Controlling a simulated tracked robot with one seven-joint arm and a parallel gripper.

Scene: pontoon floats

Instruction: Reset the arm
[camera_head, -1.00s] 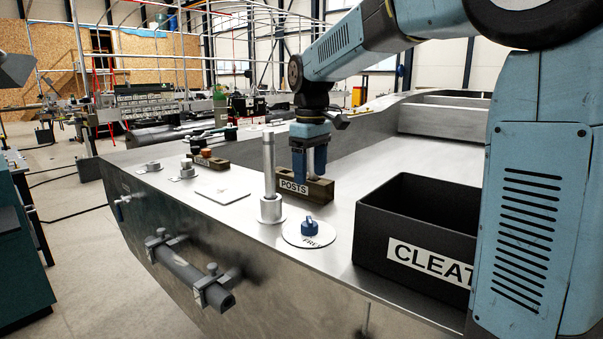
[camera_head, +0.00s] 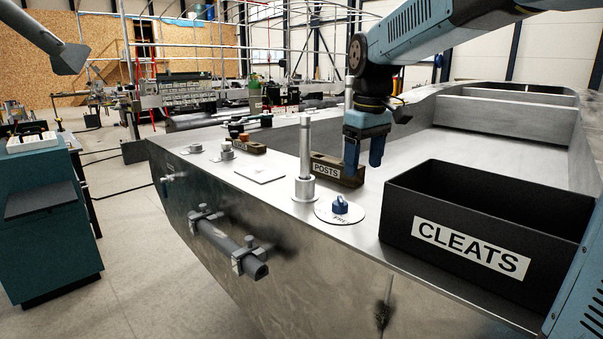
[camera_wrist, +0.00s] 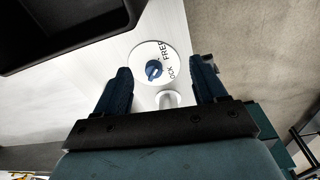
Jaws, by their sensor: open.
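My gripper (camera_head: 364,152) hangs over the metal deck, fingers pointing down, beside the wooden block labelled POSTS (camera_head: 337,171). In the wrist view my gripper (camera_wrist: 160,92) has its two blue fingers wide apart with nothing between them. A round white plate with a blue knob (camera_head: 340,205) and the word FREE lies on the deck nearer the camera; the blue knob (camera_wrist: 153,70) also shows in the wrist view, beyond the fingertips. An upright metal post (camera_head: 305,150) stands in a collar to the left of the gripper.
A black open box labelled CLEATS (camera_head: 480,225) stands on the deck at the right. A flat pale plate (camera_head: 259,174) and small metal fittings (camera_head: 227,151) lie along the left edge. A grey tube (camera_head: 226,243) is clamped to the hull side. Teal cabinet (camera_head: 45,220) stands left.

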